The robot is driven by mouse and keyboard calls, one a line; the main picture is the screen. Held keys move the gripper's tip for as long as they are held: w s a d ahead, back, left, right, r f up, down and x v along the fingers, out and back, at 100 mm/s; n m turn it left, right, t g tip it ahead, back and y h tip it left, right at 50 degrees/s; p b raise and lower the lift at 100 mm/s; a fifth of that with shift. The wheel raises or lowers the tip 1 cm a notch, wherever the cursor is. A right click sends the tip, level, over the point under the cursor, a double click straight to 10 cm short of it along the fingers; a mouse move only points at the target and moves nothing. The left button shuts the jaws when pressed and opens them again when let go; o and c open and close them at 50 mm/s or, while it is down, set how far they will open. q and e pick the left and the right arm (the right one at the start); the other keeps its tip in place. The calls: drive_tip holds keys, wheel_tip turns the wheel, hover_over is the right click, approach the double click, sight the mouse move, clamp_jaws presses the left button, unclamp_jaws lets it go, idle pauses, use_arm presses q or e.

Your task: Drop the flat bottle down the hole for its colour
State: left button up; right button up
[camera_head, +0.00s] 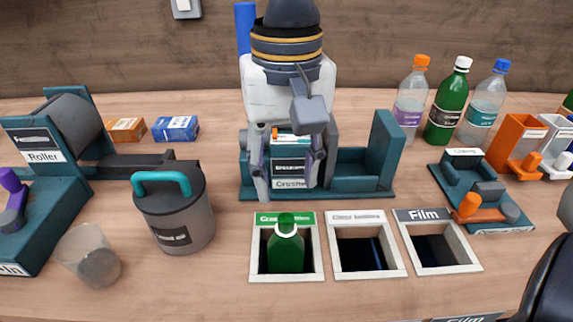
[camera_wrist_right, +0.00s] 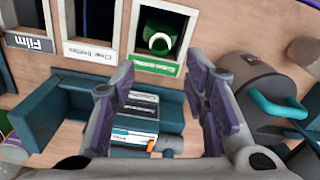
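A green bottle (camera_head: 286,253) with a pale ring at its neck is in the hole marked for green bottles (camera_head: 255,262), neck up. Its neck end also shows in the wrist view (camera_wrist_right: 161,28). Whether its body is flattened cannot be told. The clear bottles hole (camera_head: 399,266) is beside it, with something blue inside. My left gripper is not in view.
The film hole (camera_head: 473,265) is at the right of the row. A lidded grey pot (camera_head: 175,215) and a clear cup (camera_head: 90,255) stand left. A roller machine (camera_head: 75,125) is far left. Several bottles (camera_head: 447,105) and a small clamp fixture (camera_head: 450,185) are right.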

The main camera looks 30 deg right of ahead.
wheel_tip(320, 180, up, 12)
idle(0.6)
idle(0.5)
